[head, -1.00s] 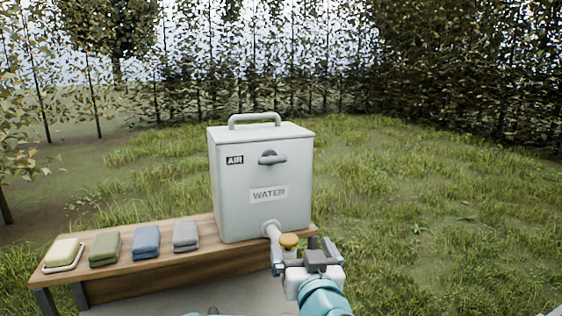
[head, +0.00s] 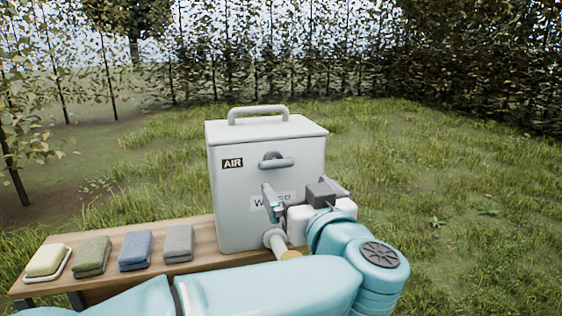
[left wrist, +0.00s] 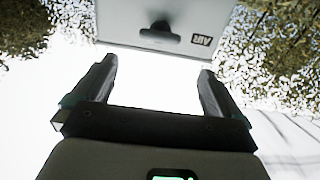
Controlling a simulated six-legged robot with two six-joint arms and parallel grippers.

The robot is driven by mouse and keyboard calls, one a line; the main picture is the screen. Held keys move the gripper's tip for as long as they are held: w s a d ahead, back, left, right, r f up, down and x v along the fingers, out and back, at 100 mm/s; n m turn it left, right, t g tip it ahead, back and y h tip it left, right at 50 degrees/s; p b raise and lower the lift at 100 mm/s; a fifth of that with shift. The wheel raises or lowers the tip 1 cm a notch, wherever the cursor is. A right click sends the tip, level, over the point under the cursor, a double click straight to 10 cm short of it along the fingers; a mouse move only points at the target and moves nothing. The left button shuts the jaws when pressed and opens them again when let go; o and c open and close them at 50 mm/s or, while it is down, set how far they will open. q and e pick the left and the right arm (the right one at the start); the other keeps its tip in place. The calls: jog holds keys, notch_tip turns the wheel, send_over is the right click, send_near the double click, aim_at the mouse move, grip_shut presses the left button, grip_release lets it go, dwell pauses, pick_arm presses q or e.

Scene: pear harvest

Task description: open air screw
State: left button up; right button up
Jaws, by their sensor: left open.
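The air screw (head: 275,160) is a dark grey knob with a crossbar on the front of the white water tank (head: 235,210), right of the AIR label (head: 232,163). Whether the screw is loosened cannot be told. My right gripper is out of view.
The tank stands on a wooden bench (head: 205,228). Its spout with a yellow-tan knob (head: 290,254) sits low, close under my left gripper. Soap on a dish (head: 46,260) and folded green (head: 92,254), blue (head: 135,250) and grey (head: 179,242) cloths lie to the left.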

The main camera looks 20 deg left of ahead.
aim_at(278, 165)
pick_arm(q)
jog(key=p+x, duration=0.2)
jog(key=x, duration=0.9)
jog(key=shift+a, duration=0.3)
jog(key=shift+w+f, duration=0.15)
jog(key=shift+w, duration=0.35)
jog(key=shift+s, duration=0.2)
jog(key=c, duration=0.9)
